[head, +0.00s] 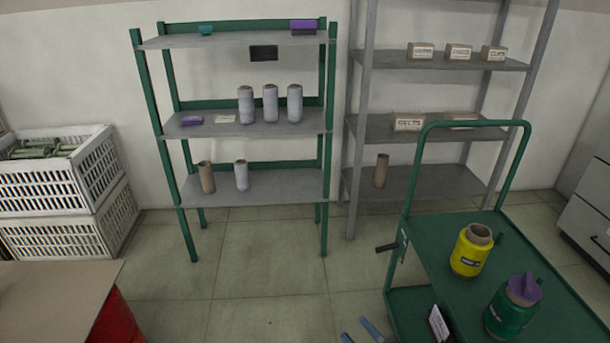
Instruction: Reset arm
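My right gripper (360,333) shows only at the bottom edge, as two blue-grey fingertips apart over the floor. It looks open and empty, left of the green cart (462,241). The rest of it is cut off by the frame. My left gripper is not in view. On the cart stand a yellow bobbin (467,255) and a dark green bobbin (507,318) with a purple piece (525,288) on top.
A green-framed shelf (280,185) holds grey bobbins (270,103) and a brown one (206,177). A grey rack (425,183) holds small boxes (420,51). White crates (40,187) and a brown tabletop (50,295) are at left. The middle floor (262,255) is clear.

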